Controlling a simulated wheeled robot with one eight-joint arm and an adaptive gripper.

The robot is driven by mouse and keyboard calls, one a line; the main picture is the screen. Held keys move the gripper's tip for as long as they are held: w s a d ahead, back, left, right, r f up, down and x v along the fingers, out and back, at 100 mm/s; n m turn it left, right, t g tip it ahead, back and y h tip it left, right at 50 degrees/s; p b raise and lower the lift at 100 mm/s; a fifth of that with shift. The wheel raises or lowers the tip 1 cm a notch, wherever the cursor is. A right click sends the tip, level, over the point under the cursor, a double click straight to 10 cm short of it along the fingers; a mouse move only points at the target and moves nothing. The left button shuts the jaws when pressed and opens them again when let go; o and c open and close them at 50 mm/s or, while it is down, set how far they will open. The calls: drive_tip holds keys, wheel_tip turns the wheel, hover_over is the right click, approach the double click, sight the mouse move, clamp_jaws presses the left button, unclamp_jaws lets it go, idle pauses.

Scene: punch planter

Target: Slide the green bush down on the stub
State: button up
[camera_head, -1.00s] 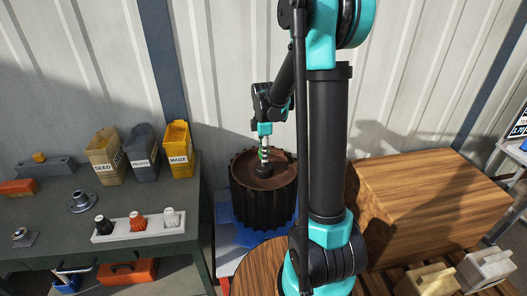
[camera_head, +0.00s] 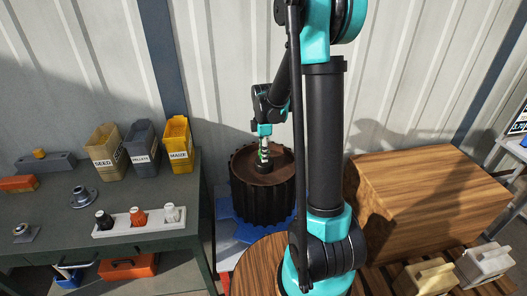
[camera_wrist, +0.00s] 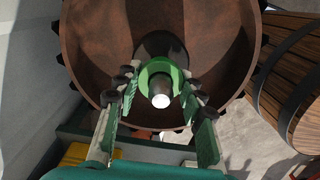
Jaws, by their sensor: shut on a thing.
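The green bush (camera_wrist: 146,75) is a bright green ring in the wrist view, with a pale round end (camera_wrist: 160,101), seemingly the stub's, showing within it. The ring appears to be around the stub; how far down it sits I cannot tell. My gripper (camera_wrist: 158,82) is shut on the bush, one finger on each side. In the head view my gripper (camera_head: 264,149) points down over the middle of the dark ribbed drum (camera_head: 265,202). The bush is small there, just above a dark hub (camera_head: 263,167) on the drum's brown top.
The bench (camera_head: 60,225) at left carries a white tray (camera_head: 118,229) of small parts, several bins including a yellow one (camera_head: 177,146), and metal flanged pieces. A wooden crate (camera_head: 435,190) stands at right. A wooden barrel (camera_wrist: 293,85) is beside the drum in the wrist view.

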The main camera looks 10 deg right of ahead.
drive_tip(key=shift+f, duration=0.65)
drive_tip(key=o, duration=1)
drive_tip(key=shift+r, duration=0.1)
wheel_tip(320, 180, up, 12)
drive_tip(key=shift+f, duration=0.1)
drive_tip(key=shift+s, duration=0.15)
